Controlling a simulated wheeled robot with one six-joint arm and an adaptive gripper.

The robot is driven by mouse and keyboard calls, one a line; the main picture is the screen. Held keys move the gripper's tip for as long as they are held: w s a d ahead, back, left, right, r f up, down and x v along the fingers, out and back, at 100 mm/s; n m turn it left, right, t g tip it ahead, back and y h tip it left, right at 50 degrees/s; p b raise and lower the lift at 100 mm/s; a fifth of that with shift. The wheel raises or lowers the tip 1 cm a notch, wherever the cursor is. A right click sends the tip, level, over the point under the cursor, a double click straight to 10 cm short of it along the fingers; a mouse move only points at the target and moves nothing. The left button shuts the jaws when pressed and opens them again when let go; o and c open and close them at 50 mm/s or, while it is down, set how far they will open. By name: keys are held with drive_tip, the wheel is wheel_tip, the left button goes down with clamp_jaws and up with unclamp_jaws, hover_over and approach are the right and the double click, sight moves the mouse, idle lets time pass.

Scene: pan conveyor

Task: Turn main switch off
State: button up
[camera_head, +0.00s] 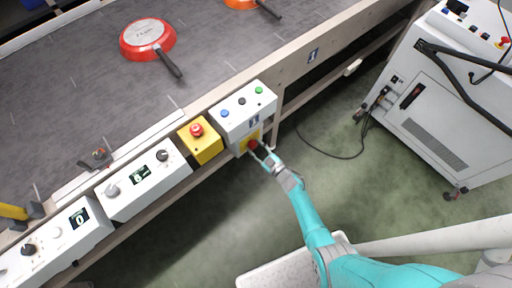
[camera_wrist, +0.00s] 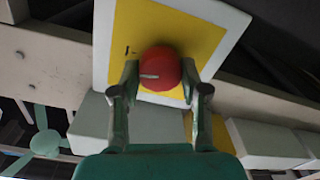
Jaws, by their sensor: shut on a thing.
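The main switch is a round red knob (camera_wrist: 161,68) with a light mark on it, set on a yellow plate (camera_wrist: 205,38) with a pale border. In the head view the red knob (camera_head: 252,144) is at the lower front of a white control box (camera_head: 232,124), partly covered by my gripper (camera_head: 262,154). In the wrist view my gripper (camera_wrist: 160,88) has one finger on each side of the knob, shut on it. The light mark on the knob lies close to level in the wrist view.
A yellow box with a red emergency button (camera_head: 196,130) sits just left. White control boxes (camera_head: 144,184) line the conveyor edge (camera_head: 300,60). A red pan (camera_head: 147,38) lies on the belt. A white cabinet (camera_head: 440,110) stands at right, with a cable on the green floor.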

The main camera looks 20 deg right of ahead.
drive_tip(key=n, duration=0.4)
drive_tip(key=shift+n, duration=0.3)
drive_tip(key=n, duration=0.3)
drive_tip(key=shift+n, duration=0.3)
drive_tip(key=n, duration=0.3)
drive_tip(key=shift+a, duration=0.1)
drive_tip(key=shift+n, duration=2)
drive_tip(key=o, duration=1.1)
drive_tip(key=shift+o, duration=0.2)
drive_tip(key=shift+s, duration=0.1)
